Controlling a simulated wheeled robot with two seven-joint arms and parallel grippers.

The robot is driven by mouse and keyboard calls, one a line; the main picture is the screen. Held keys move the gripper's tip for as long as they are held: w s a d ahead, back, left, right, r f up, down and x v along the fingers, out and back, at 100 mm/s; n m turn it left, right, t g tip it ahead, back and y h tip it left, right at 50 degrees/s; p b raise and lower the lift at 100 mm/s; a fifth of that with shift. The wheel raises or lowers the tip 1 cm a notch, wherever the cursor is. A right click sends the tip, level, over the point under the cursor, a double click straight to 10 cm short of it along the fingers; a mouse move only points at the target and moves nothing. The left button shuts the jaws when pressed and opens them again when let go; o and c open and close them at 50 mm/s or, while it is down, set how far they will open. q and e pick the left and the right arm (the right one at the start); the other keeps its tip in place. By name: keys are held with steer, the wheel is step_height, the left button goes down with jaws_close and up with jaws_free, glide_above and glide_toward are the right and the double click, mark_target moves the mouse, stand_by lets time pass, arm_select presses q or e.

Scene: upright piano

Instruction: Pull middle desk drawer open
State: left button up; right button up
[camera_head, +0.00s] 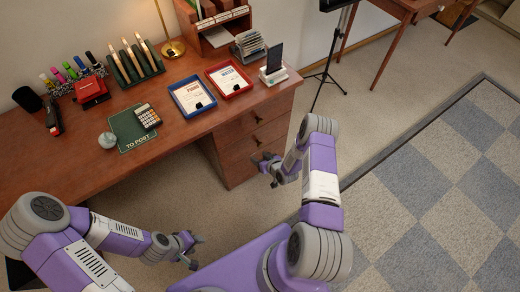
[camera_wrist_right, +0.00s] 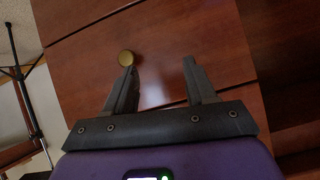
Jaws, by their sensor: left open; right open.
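The middle desk drawer (camera_head: 240,148) is a reddish-brown front in the pedestal at the desk's right end, with a small dark knob, and looks closed. My right gripper (camera_head: 264,162) is open in front of the pedestal. My left gripper (camera_head: 196,253) is open and empty, low in front of the desk.
The desk top (camera_head: 85,165) holds a calculator (camera_head: 147,116), a green mat (camera_head: 125,125), a blue tray (camera_head: 192,96), a red tray (camera_head: 229,79) and a phone stand (camera_head: 273,72). A tripod stand (camera_head: 323,75) is right of the desk. Carpet (camera_head: 190,185) before the drawers is clear.

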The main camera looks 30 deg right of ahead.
mark_target(261, 145)
steer(key=w+d+f+t+b, duration=0.1)
steer(key=w, duration=0.1)
steer(key=w+d+f+n+b, duration=0.1)
steer(key=w+d+f, duration=0.1)
steer(key=w, duration=0.1)
steer(key=w+d+f+t+b, duration=0.1)
steer(key=w+d+f+b, duration=0.1)
steer(key=shift+w+n+t, duration=0.2)
steer(key=shift+n+t, duration=0.1)
steer(key=shift+w, duration=0.5)
jaws_close()
